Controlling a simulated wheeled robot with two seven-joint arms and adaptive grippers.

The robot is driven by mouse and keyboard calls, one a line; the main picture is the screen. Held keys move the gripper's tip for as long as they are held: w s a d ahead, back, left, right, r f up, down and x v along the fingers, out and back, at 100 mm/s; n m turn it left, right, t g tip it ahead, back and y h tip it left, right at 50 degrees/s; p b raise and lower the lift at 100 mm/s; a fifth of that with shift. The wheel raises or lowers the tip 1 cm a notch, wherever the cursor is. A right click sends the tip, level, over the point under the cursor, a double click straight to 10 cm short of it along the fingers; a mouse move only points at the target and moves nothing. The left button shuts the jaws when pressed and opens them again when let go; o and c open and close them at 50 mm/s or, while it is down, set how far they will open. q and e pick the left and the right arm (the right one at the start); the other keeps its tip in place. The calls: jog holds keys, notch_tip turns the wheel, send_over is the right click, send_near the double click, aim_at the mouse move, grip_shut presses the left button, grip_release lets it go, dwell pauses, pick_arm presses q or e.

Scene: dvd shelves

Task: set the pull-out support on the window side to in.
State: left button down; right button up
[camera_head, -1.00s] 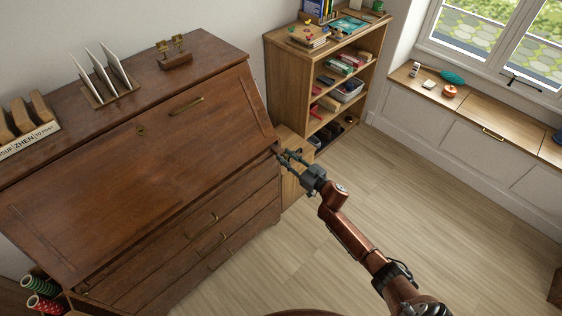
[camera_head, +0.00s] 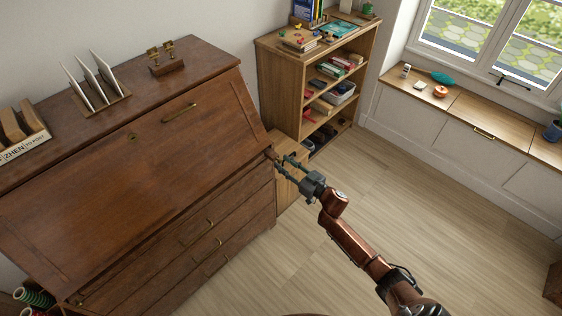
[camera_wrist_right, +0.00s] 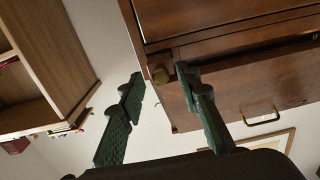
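The brown slant-front desk (camera_head: 120,160) stands at left in the head view, its slanted front closed. The window-side support shows only as a small end with a knob (camera_head: 269,152) at the desk's right edge. How far the support stands out is hard to tell. My right gripper (camera_head: 282,163) is just right of the knob. In the wrist view its two green fingers (camera_wrist_right: 165,95) are apart and empty, with the knob beyond the gap. My left gripper is not in view.
An open bookshelf (camera_head: 285,95) with books and boxes stands behind the gripper, and a low wooden cabinet (camera_head: 288,185) is beside the desk. A window bench (camera_head: 480,115) runs along the right. The floor (camera_head: 370,190) between is clear. Letter holders and brass ornaments stand on the desk top.

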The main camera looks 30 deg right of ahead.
jog(key=v, duration=0.9)
jog(key=shift+s, duration=0.25)
jog(key=shift+d, duration=0.1)
jog(key=shift+c, duration=0.4)
